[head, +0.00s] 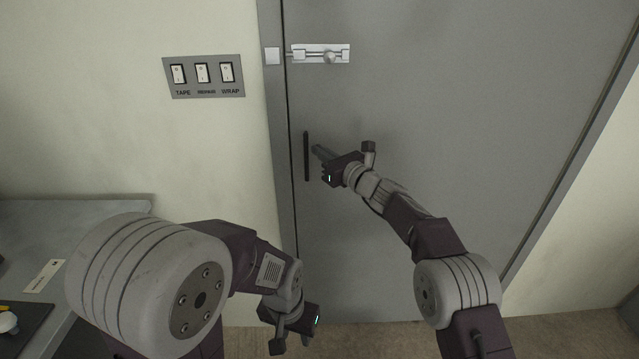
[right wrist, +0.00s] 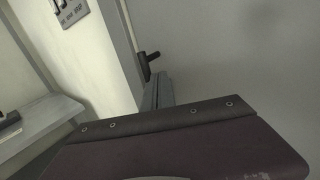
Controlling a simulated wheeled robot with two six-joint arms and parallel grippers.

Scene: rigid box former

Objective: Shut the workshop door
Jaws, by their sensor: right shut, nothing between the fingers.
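The grey workshop door (head: 440,130) fills the middle of the head view. Its left edge lies along the grey frame (head: 271,120) with only a thin dark seam showing. A black vertical handle (head: 306,156) is near that edge; it also shows in the right wrist view (right wrist: 148,64). A silver slide bolt (head: 322,54) is higher up, beside a keeper (head: 271,56) on the frame. My right gripper (head: 317,150) is shut and empty, its tips just right of the handle; contact is unclear. My left gripper (head: 292,335) hangs low before the door; its fingers are unclear.
A switch panel (head: 203,76) labelled TAPE and WRAP is on the cream wall left of the frame. A grey workbench (head: 105,212) stands at the lower left, with a dark mat (head: 30,325) on it. Brown floor (head: 570,335) shows at the lower right.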

